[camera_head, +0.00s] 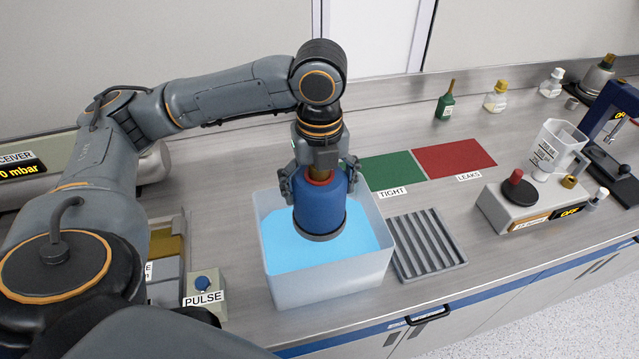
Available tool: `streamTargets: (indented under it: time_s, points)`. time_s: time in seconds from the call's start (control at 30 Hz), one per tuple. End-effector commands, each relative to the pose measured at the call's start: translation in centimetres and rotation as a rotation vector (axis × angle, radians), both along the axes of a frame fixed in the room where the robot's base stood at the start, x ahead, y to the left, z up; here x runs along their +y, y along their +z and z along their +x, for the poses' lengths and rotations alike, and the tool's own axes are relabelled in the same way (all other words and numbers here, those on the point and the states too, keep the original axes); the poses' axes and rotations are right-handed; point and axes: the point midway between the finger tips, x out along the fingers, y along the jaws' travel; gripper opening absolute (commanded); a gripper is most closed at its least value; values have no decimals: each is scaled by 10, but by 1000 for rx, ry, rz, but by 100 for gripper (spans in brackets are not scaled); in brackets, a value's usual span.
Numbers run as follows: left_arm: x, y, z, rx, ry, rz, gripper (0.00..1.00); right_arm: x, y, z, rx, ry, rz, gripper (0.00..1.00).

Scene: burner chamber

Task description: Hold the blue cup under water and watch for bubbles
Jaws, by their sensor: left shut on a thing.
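The blue cup (322,208) has a red ring at its top and a dark grey rim at its lower end. It is in the translucent water tub (332,284), over the bright blue water (285,250). Its lower rim shows clearly; I cannot tell how much of it is under the surface. My left gripper (319,180) points down and is shut on the cup's top end, with fingers on both sides. I see no bubbles. My right gripper is not in view.
A ribbed grey rack (429,245) stands right of the tub. Behind are a green TIGHT mat (391,171) and a red LEAKS mat (454,160). A PULSE button box (204,294) is at left. A device reading OFF (535,208) stands at right, with bottles behind.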

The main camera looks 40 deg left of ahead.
Motion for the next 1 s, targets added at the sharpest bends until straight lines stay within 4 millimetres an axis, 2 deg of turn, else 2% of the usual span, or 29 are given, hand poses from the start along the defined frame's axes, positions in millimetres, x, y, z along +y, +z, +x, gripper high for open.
streamTargets:
  time_s: [0.4, 1.0]
  points:
    - [0, -39, 0, -1, 1, -1, 26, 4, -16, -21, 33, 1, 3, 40]
    - [0, -92, 0, -2, 0, -1, 26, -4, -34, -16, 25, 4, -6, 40]
